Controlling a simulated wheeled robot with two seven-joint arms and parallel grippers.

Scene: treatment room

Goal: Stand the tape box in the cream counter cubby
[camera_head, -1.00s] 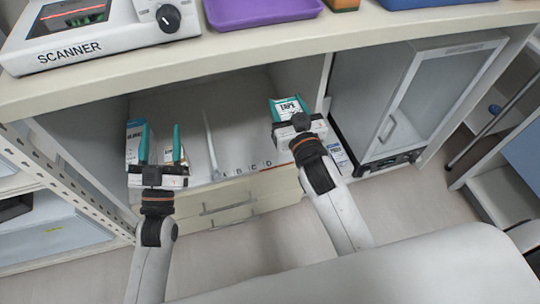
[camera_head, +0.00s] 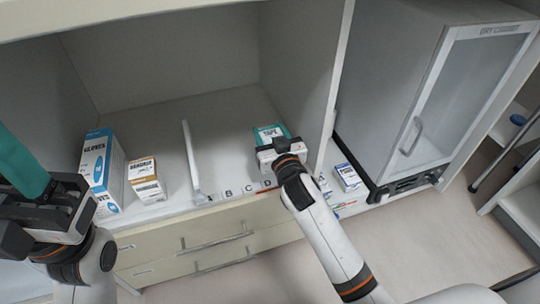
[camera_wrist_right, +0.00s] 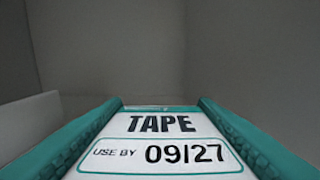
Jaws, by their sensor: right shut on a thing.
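The tape box (camera_head: 270,133), teal and white, is at the right side of the cream counter cubby (camera_head: 165,55), behind the label strip near letter D. My right gripper (camera_head: 277,147) is shut on it; its body hides much of the box in the head view. In the right wrist view the box's white face (camera_wrist_right: 160,140) reads TAPE, USE BY 09/27, between two teal fingers. Whether its base touches the shelf is hidden. My left gripper (camera_head: 50,195) is at the lower left, outside the cubby; one teal finger shows and its opening is unclear.
A blue-white gloves box (camera_head: 102,170) and a bandage box (camera_head: 146,180) stand at the cubby's left. A thin white divider (camera_head: 191,155) stands mid-shelf, with free floor to its right. A small box (camera_head: 347,176) sits right of the cubby wall, beside the dry cabinet (camera_head: 410,100).

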